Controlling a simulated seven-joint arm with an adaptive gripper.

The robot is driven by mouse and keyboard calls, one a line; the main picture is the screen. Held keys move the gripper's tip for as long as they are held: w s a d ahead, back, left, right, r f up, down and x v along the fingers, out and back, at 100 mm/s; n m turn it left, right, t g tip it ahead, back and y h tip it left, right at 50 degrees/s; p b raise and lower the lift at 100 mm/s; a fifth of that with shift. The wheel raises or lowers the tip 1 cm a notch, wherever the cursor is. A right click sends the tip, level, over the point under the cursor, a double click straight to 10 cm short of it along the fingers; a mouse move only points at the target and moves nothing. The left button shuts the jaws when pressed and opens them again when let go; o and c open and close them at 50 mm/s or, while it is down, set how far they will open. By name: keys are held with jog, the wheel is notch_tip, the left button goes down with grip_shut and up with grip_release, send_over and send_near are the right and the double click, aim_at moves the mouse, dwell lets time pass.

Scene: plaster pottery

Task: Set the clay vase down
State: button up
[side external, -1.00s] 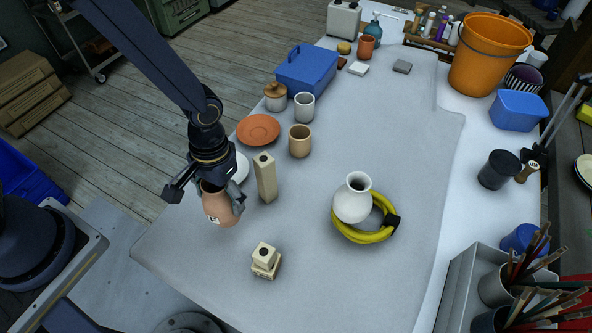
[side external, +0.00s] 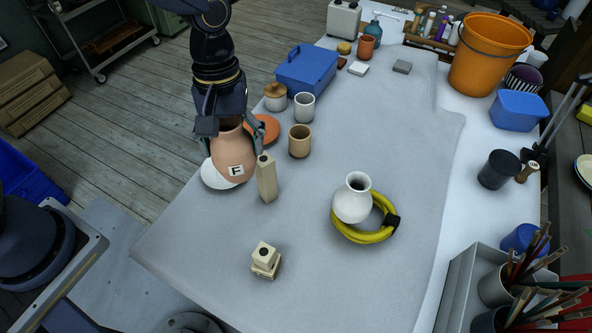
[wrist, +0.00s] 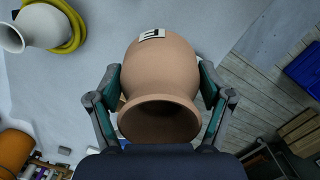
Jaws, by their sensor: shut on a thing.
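The clay vase (side external: 232,150) is terracotta-coloured with a white label bearing a black letter F. My gripper (side external: 229,136) is shut on it from above, with a finger on each side. In the side view the vase appears in front of a white plate (side external: 218,181); I cannot tell whether it touches anything beneath. In the wrist view the vase (wrist: 160,70) sits between both fingers of my gripper (wrist: 160,95), its open mouth towards the camera and its label at the far end.
A tall beige block (side external: 266,179) stands just right of the vase. An orange plate (side external: 265,128), tan cup (side external: 300,141) and grey cup (side external: 304,107) are behind. A white vase (side external: 352,203) stands by a yellow coil (side external: 364,238). The table's front middle holds a small stacked block (side external: 265,261).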

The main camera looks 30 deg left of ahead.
jog(key=w+d+n, duration=0.1)
jog(key=w+n, duration=0.1)
jog(key=w+d+n, duration=0.1)
jog(key=w+n, duration=0.1)
jog(key=n, duration=0.1)
jog(key=w+n, duration=0.2)
jog(key=n, duration=0.1)
jog(key=shift+d+t+h, duration=0.3)
jog(key=shift+d+t, duration=0.1)
jog(key=w+d+n+t, duration=0.1)
jog(key=w+d+n, duration=0.2)
jog(key=w+n, duration=0.5)
jog(key=shift+w+d+f+n, duration=0.4)
jog(key=shift+w+d+f, duration=0.6)
jog(key=shift+w+f, duration=1.5)
jog(key=shift+w+d+f+n, duration=0.4)
jog(key=shift+w+d+f, duration=0.75)
jog(key=shift+f, duration=2.4)
jog(key=shift+w+d+f+n, duration=0.4)
jog(key=shift+w+d+f, duration=0.4)
jog(key=shift+w+f, duration=1.8)
jog(key=shift+s+f, duration=0.45)
jog(key=shift+f, duration=0.05)
jog(key=o, duration=1.3)
jog(key=shift+f, duration=0.1)
jog(key=shift+o, duration=0.2)
